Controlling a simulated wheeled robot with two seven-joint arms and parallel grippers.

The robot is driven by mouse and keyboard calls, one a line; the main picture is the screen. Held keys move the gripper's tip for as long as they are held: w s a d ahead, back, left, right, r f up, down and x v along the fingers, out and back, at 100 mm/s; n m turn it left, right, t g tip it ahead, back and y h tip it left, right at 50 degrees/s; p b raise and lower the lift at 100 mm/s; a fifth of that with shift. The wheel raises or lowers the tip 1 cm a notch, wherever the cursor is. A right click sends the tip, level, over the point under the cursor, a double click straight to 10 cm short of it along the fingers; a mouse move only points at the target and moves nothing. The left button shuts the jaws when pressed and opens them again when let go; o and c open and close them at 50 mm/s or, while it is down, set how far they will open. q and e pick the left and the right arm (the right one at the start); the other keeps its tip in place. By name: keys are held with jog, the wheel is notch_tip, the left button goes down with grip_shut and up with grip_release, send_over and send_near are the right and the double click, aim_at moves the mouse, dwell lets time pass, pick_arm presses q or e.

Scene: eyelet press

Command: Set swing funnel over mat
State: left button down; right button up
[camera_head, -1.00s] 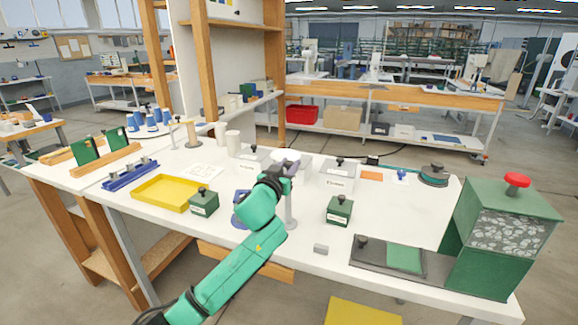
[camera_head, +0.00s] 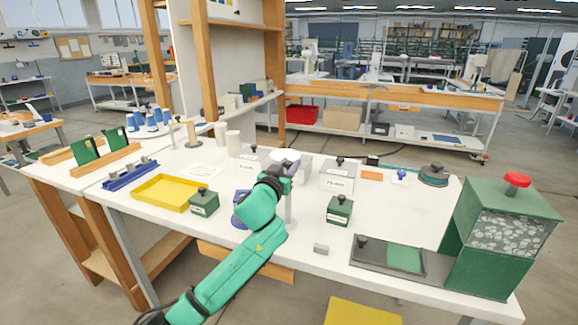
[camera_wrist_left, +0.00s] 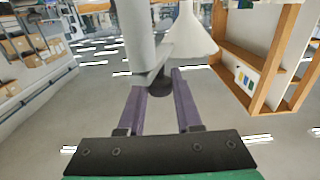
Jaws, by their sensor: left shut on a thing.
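The swing funnel (camera_head: 284,156) is a white cone beside a grey post (camera_head: 290,208) near the table's front middle. In the left wrist view the funnel (camera_wrist_left: 192,36) hangs right of the post (camera_wrist_left: 138,35). My left gripper (camera_head: 285,168) is at the funnel's arm, and its purple fingers (camera_wrist_left: 161,88) are shut on the dark knob (camera_wrist_left: 160,86) below it. A flat orange piece (camera_head: 372,176) and a flat green pad (camera_head: 405,258) lie on the table; I cannot tell which is the mat. My forearm partly hides a blue round thing (camera_head: 240,212). My right gripper is out of view.
A yellow tray (camera_head: 163,193) and a green box (camera_head: 203,202) stand left of my arm. A green machine with a red knob (camera_head: 500,240) fills the right end. The right middle is fairly clear.

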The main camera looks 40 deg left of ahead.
pick_arm(q)
jog(key=shift+f, duration=0.1)
jog(key=n+y+b, duration=0.1)
jog(key=n+g+y+b, duration=0.1)
jog(key=y, duration=0.1)
jog(key=shift+s+a+f, duration=0.15)
jog(key=shift+f, duration=0.05)
jog(key=shift+s+a+r+n+g+y+b, duration=0.15)
jog(key=shift+s+n+g+y+b, duration=0.45)
jog(key=shift+n+g+y+b, duration=1.45)
jog(key=shift+s+a+r+n+g+y+b, duration=0.15)
jog(key=shift+s+n+g+y+b, duration=0.7)
jog(key=shift+n+g, duration=2.15)
jog(key=shift+s+a+n+g+y+b, duration=0.15)
jog(key=shift+s+n+g+y+b, duration=0.25)
jog(key=shift+n+g+y+b, duration=2.2)
jog(key=shift+m+g+h+p, duration=0.9)
jog(key=shift+m+g, duration=0.15)
jog(key=shift+g, duration=0.1)
jog(key=c, duration=0.6)
grip_release()
